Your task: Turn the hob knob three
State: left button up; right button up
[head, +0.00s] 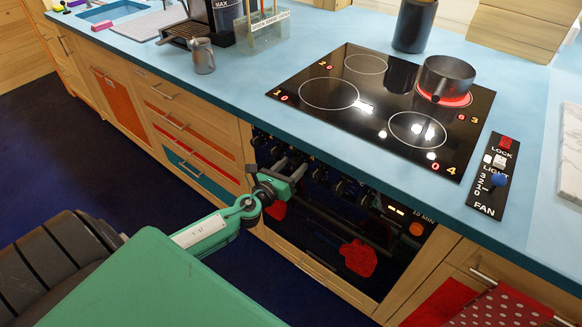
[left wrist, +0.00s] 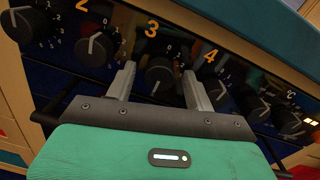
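Knob three (left wrist: 159,75) is a black round knob under an orange 3 in the left wrist view, with a pale pointer line and small numbers around it. My left gripper (left wrist: 158,70) is open, with one finger on each side of this knob. I cannot tell whether the fingers touch it. In the head view my left gripper (head: 284,174) is at the knob row on the oven front and hides part of it. The black hob (head: 390,100) is set in the blue worktop above. My right gripper is in neither view.
Knob two (left wrist: 98,48) and knob four (left wrist: 215,90) sit close on either side. A dark pot (head: 447,75) stands on a glowing red ring. A fan panel (head: 492,180) is right of the hob. A metal jug (head: 202,56) stands near the worktop edge.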

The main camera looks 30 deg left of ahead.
pick_arm(q)
jog(key=shift+s, duration=0.55)
jog(key=s+b, duration=0.3)
jog(key=s, duration=0.9)
jog(key=shift+s+a, duration=0.25)
jog(key=shift+s, duration=0.1)
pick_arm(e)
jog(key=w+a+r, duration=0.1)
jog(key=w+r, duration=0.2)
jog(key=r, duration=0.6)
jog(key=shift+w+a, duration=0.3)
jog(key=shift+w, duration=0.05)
